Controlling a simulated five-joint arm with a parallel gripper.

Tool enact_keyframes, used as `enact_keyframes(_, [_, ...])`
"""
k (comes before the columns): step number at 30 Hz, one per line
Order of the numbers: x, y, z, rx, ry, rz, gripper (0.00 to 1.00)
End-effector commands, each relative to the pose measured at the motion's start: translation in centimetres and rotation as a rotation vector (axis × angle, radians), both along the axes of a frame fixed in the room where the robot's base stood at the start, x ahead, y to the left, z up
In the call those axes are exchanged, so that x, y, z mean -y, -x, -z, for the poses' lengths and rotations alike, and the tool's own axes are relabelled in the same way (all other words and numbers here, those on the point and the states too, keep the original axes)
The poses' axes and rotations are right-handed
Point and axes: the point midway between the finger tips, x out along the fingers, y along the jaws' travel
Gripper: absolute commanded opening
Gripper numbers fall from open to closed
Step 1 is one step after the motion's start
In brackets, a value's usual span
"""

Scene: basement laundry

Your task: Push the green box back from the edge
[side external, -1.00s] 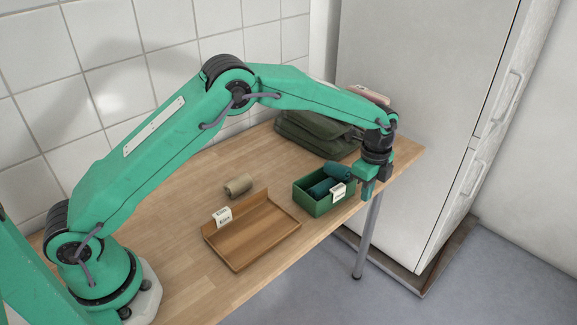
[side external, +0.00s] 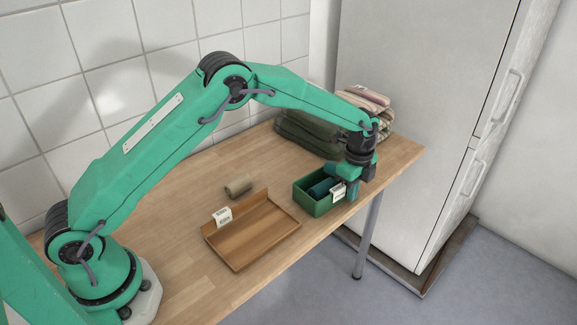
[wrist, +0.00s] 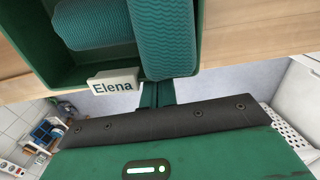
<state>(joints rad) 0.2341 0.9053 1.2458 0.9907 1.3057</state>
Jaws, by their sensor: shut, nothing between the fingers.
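The green box (side external: 314,205) stands on the wooden table at its front edge, and a white tag reading "Elena" (wrist: 115,82) is on its near wall. Two teal ribbed rolls lie in it; one (wrist: 165,35) reaches over the near rim in the wrist view. My gripper (side external: 352,194) points down at the box's near right side, by the front edge. Its fingers (wrist: 156,93) are shut and empty, close to the near wall beside the tag. I cannot tell whether they touch it. The gripper hides part of the box in the side view.
A brown tray (side external: 250,236) with a white tag lies left of the box. A stack of folded cloths (side external: 308,132) is behind the box. A white cabinet (side external: 420,110) stands beyond the table's right end. Bare tabletop lies between these.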

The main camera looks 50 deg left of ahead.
Motion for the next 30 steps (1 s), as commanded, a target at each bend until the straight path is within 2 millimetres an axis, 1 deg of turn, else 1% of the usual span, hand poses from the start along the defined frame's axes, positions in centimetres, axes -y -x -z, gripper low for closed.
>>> enact_keyframes(2, [-0.4, 0.0, 0.0, 0.0, 0.0, -0.002, 0.0])
enact_keyframes(5, [-1.7, 0.0, -0.1, 0.001, 0.0, -0.003, 0.0])
enact_keyframes(8, [-3.7, 0.1, 0.0, 0.0, 0.0, -0.005, 0.0])
enact_keyframes(12, [-7.1, 0.2, 0.0, 0.0, 0.0, -0.006, 0.0])
enact_keyframes(16, [-9.5, 0.3, 0.0, 0.0, 0.0, -0.004, 0.0])
enact_keyframes(18, [-10.2, 0.3, 0.0, 0.0, 0.0, -0.002, 0.0])
enact_keyframes(21, [-10.6, 0.3, 0.0, 0.0, 0.0, -0.001, 0.0])
enact_keyframes(30, [-10.5, 0.3, 0.0, 0.0, 0.0, 0.0, 0.0])
